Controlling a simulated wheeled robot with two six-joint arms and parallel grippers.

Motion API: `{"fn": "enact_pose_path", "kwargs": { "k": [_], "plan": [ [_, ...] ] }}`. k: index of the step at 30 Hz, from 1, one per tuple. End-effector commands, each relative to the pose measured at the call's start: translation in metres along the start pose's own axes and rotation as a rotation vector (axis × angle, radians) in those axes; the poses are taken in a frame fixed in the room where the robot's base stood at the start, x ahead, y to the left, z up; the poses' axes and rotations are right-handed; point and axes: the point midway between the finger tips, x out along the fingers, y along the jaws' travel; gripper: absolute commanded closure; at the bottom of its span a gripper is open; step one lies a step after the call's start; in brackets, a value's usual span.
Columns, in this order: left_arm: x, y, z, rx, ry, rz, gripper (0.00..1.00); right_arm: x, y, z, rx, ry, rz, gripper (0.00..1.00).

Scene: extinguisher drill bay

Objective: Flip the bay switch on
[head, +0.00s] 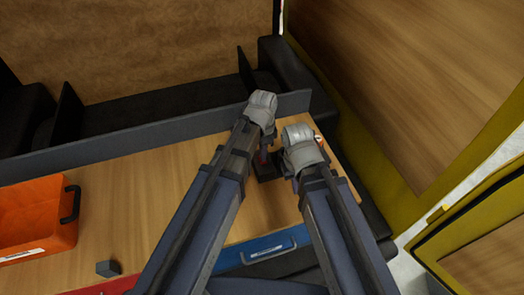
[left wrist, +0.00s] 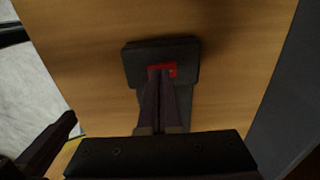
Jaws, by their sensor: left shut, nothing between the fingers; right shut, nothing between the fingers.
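The bay switch is a dark block with a small red part; it shows in the left wrist view (left wrist: 182,72) on the wooden top. In the head view its dark base (head: 268,174) is partly hidden by my arms. My left gripper (head: 263,158) is shut and empty, pointing down over the switch. In the left wrist view its fingertips (left wrist: 160,71) overlap the red part; I cannot tell whether they touch it. My right gripper (head: 303,150) is just right of the switch, shut and empty, its fingers mostly hidden in the head view.
An orange bin (head: 35,215) with a dark handle stands at the left of the wooden top (head: 130,185). A small grey block (head: 108,268) lies near the front edge. A blue drawer-like front (head: 265,250) is below. A yellow-framed wooden panel (head: 420,80) stands at the right.

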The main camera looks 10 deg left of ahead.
Motion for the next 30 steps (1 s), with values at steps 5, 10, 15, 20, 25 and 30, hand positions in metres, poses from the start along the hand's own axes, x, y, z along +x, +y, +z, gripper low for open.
{"fn": "enact_pose_path", "kwargs": {
  "k": [5, 10, 15, 20, 25, 30],
  "plan": [
    [0.000, 0.000, 0.000, 0.000, 0.000, -0.001, 1.00, 0.000, 0.000, 0.000, 0.000, 0.000, 0.000, 1.00],
    [-0.001, -0.001, 0.000, -0.001, 0.000, -0.001, 1.00, -0.001, 0.000, 0.000, 0.000, 0.000, 0.000, 1.00],
    [-0.009, -0.001, -0.001, -0.001, 0.000, -0.001, 1.00, -0.009, 0.001, 0.001, 0.001, 0.000, 0.000, 1.00],
    [-0.024, -0.001, -0.004, -0.001, 0.000, -0.001, 1.00, -0.024, 0.002, 0.001, 0.003, 0.000, -0.001, 1.00],
    [-0.048, -0.001, -0.008, -0.003, 0.000, 0.000, 1.00, -0.048, 0.004, 0.003, 0.008, 0.000, -0.002, 1.00],
    [-0.075, -0.005, -0.008, -0.004, 0.000, 0.000, 1.00, -0.074, 0.007, 0.004, 0.013, 0.000, -0.003, 1.00]
  ]
}}
